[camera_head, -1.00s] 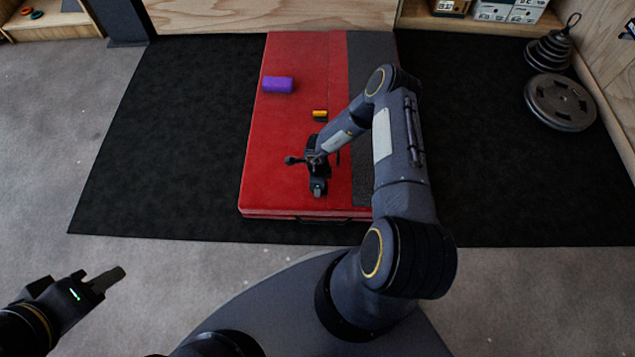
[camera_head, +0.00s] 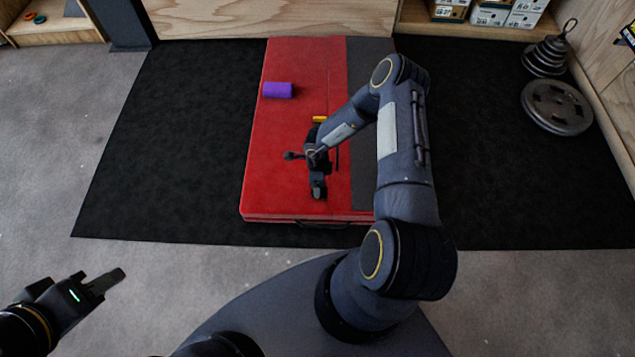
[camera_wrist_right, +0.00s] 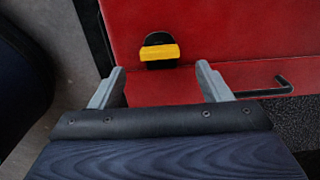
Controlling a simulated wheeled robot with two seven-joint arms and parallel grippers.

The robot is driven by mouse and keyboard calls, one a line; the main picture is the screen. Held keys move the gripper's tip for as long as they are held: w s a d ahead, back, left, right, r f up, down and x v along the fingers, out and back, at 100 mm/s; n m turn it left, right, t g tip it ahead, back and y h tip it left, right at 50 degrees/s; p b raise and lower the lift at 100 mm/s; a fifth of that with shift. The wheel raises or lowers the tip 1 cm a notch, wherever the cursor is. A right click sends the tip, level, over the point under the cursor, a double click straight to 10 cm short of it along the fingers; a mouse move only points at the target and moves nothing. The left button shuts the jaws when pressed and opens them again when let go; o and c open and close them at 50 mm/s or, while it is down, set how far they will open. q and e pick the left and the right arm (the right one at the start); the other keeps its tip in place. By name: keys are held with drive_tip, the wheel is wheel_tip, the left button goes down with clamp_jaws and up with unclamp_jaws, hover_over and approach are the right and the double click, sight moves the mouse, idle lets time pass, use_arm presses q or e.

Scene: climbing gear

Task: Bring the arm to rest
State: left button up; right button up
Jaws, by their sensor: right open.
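My right arm (camera_head: 404,140) reaches out over the red pad, bent at the elbow. Its gripper (camera_head: 318,188) hangs above the near part of the pad. In the right wrist view this gripper (camera_wrist_right: 160,86) has its two grey fingers wide apart with nothing between them. My left gripper (camera_head: 104,282) is low at the left, above the grey carpet and away from the pad. Its fingers show nearly edge-on, so their gap is unclear, and I see nothing held there.
The red pad (camera_head: 270,180) lies on a black mat (camera_head: 160,150). A purple block (camera_head: 278,90) and a small yellow thing (camera_head: 319,119) sit on it. A yellow-and-black object (camera_wrist_right: 160,52) shows on the pad beyond the right fingers.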

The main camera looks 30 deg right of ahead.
wheel_tip(320, 180, up, 2)
drive_tip(key=shift+r, duration=0.1)
idle(0.5)
